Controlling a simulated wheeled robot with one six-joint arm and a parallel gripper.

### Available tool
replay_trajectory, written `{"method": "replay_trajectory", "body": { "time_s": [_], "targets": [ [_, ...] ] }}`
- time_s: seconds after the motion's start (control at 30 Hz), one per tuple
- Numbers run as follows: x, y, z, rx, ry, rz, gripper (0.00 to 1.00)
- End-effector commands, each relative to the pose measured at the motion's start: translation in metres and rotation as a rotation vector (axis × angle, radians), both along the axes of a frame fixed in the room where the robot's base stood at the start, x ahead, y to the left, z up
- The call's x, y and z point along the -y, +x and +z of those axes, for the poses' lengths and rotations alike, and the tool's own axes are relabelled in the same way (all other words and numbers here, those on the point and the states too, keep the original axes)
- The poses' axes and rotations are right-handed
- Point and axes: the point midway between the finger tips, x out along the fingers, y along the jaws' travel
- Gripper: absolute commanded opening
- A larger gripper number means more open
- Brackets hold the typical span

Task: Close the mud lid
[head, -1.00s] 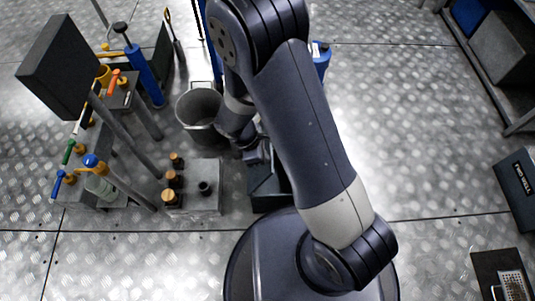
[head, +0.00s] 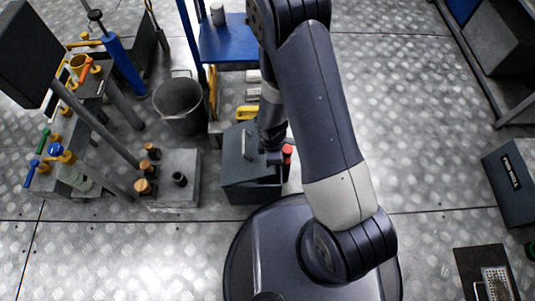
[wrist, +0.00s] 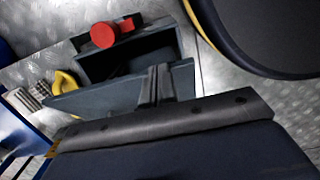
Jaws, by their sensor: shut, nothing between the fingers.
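A dark grey box (head: 250,192) stands on the floor in front of my base. Its lid (head: 237,152), with a metal handle, shows in the head view left of my arm. In the wrist view the lid (wrist: 95,97) is a tilted dark panel, and the box's dark inside (wrist: 125,60) shows beyond it, so it is at least partly open. My gripper (wrist: 157,82) is shut and empty, with its fingertips by the lid's edge; I cannot tell whether they touch. In the head view my gripper (head: 273,158) is largely hidden by my arm.
A red knob (wrist: 103,35) is at the box's far side. A yellow object (wrist: 65,81) lies beside the box. A bucket (head: 180,103), a grey block with fittings (head: 180,165) and a blue stand (head: 230,42) are nearby. Floor to the right is largely clear.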

Motion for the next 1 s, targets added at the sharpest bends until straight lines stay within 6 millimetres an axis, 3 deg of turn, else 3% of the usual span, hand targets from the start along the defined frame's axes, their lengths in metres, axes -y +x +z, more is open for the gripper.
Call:
{"method": "replay_trajectory", "body": {
  "time_s": [0.3,0.5,0.7,1.0],
  "targets": [
    [0.031,-0.001,-0.060,-0.003,-0.001,-0.004,0.00],
    [0.040,-0.002,-0.090,-0.002,-0.002,-0.001,0.00],
    [0.043,-0.001,-0.110,-0.001,-0.001,0.000,0.00],
    [0.043,-0.001,-0.119,0.000,-0.001,-0.001,0.00]
  ]
}}
